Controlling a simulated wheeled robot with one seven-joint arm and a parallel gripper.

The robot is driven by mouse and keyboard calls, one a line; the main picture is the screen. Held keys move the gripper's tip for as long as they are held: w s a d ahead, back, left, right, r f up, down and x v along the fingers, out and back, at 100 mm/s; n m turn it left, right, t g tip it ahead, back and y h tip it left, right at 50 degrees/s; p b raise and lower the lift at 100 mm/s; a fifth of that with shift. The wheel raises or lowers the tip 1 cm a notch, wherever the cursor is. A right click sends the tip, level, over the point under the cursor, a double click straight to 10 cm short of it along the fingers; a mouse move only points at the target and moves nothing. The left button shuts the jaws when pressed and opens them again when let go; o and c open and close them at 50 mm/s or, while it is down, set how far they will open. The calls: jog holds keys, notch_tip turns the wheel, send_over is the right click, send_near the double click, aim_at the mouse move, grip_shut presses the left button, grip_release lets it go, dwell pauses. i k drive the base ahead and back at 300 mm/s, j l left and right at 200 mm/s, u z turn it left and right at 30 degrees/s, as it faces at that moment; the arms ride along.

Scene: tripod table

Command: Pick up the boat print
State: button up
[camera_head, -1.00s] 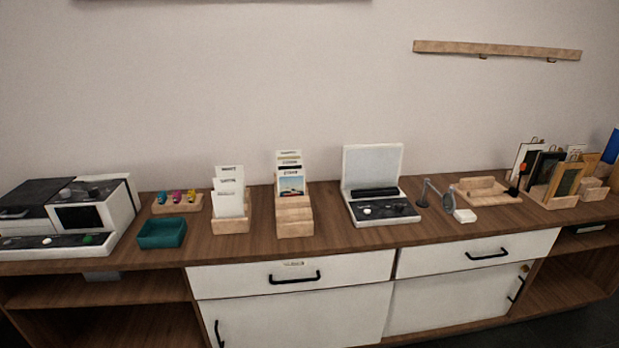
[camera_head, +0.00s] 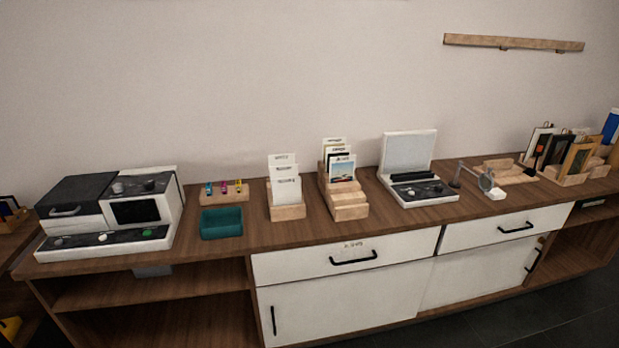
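Several prints stand upright in a stepped wooden rack (camera_head: 350,211) near the middle of the counter. The front print (camera_head: 342,169) has a white border and a small picture with blue and a dark lower part; it is too small to tell whether it shows a boat. The prints behind it are mostly covered, with only their top edges showing. My gripper is not in view.
A wooden holder with white cards (camera_head: 286,192) stands left of the rack, then a teal tray (camera_head: 221,223) and a printer-like machine (camera_head: 110,212). A white case with raised lid (camera_head: 409,155) stands to the right. Framed pictures (camera_head: 576,160) stand at far right.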

aim_at(342, 168)
jog(key=i+j, duration=0.95)
